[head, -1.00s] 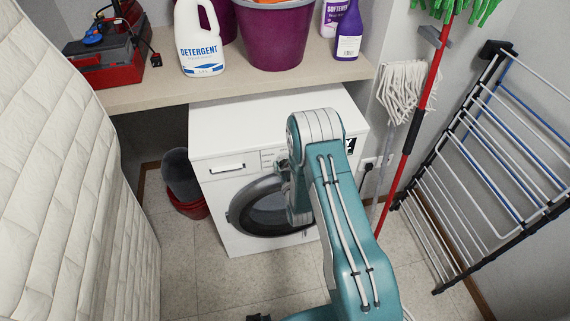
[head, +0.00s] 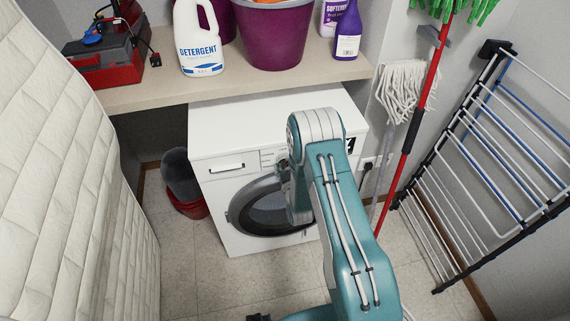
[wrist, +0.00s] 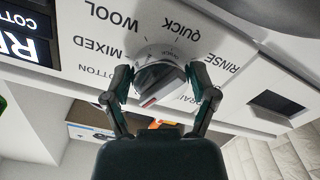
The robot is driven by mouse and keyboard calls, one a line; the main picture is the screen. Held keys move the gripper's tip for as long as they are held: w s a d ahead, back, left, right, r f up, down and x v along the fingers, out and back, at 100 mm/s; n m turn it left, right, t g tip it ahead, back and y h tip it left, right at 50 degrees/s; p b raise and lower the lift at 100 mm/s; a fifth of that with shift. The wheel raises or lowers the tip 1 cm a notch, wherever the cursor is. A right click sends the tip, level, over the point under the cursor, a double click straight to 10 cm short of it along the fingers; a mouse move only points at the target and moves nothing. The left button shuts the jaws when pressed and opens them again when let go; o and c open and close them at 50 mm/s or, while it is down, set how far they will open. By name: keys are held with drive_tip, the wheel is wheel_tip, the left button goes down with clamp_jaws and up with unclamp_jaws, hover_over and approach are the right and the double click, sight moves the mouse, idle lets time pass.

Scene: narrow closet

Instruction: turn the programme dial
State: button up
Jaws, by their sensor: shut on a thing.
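The white washing machine (head: 222,150) stands under the shelf in the head view, with its round dark door on the front. The programme dial is hidden behind my arm there. In the wrist view, the dial (wrist: 160,66) is a pale round knob with a dark face and a red mark on its lower left. The panel around it reads WOOL, QUICK, RINSE, MIXED and COTTON, upside down or tilted. My gripper (wrist: 159,80) is shut on the dial, one finger on each side of it.
A shelf (head: 130,96) above the machine holds a detergent bottle (head: 199,40), a purple tub (head: 272,38) and a red toolbox (head: 105,65). A mop (head: 402,90) and a drying rack (head: 490,150) lean at the right. A quilted mattress (head: 60,170) fills the left side.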

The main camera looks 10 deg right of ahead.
drive_tip(key=shift+w+a+r+n, duration=0.1)
drive_tip(key=shift+r+n, duration=0.05)
drive_tip(key=shift+n, duration=1.85)
drive_tip(key=o, duration=1)
drive_tip(key=s, duration=1.2)
drive_tip(key=shift+a, duration=0.1)
